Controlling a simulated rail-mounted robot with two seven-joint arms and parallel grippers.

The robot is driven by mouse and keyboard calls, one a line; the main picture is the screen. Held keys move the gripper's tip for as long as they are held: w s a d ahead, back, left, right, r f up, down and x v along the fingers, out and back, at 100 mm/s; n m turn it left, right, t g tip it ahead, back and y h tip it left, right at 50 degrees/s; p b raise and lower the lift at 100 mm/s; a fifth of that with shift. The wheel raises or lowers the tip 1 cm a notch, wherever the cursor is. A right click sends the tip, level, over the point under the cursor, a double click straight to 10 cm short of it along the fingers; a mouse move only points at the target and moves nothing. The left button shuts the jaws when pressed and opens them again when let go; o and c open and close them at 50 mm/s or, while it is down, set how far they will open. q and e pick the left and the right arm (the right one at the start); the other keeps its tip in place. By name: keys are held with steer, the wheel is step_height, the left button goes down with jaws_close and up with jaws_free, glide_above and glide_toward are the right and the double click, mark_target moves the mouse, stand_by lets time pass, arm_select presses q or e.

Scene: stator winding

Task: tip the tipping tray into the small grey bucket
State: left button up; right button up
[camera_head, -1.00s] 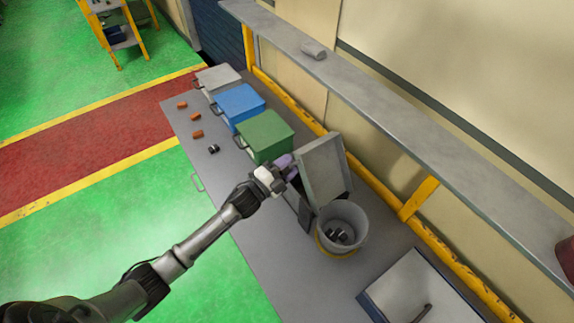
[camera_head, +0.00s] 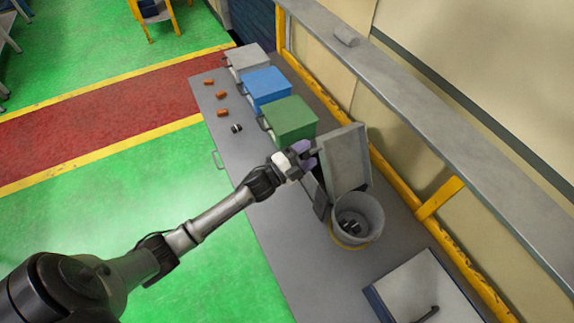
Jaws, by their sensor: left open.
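The grey tipping tray (camera_head: 345,160) stands steeply tilted on the bench, its lower edge at the small grey bucket (camera_head: 368,214). Several dark pieces (camera_head: 351,226) lie inside the bucket. A dark stand part (camera_head: 316,196) shows at the tray's left side. My left gripper (camera_head: 306,154) is open beside the tray's left edge, its purple-tipped fingers apart. Whether a fingertip touches the tray I cannot tell. My right gripper is not in view.
Green (camera_head: 291,120), blue (camera_head: 266,84) and grey (camera_head: 247,58) boxes line the bench's far end. Several orange pieces and a dark piece (camera_head: 236,128) lie left of them. A blue-sided box with a grey lid (camera_head: 425,285) stands at the near right. A shelf (camera_head: 440,110) runs above.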

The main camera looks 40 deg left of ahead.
arm_select(q)
steer(key=b+v, duration=0.3)
steer(key=v, duration=0.9)
steer(key=shift+s, duration=0.3)
steer(key=s+a+f+n+g+y, duration=0.3)
steer(key=a+f+n+g+y, duration=0.35)
steer(key=n+g+y, duration=0.4)
steer(key=s+d+r+n+g+h+p, duration=0.2)
steer(key=s+d+p, duration=0.2)
steer(key=s+d, duration=0.4)
steer(key=s+d+r+n+g+h+p, duration=0.2)
steer(key=s+d+r+g+h+p, duration=0.1)
steer(key=s+d, duration=0.6)
steer(key=s+p, duration=0.1)
steer(key=s, duration=0.1)
steer(key=shift+s+d, duration=0.25)
steer(key=shift+s, duration=0.15)
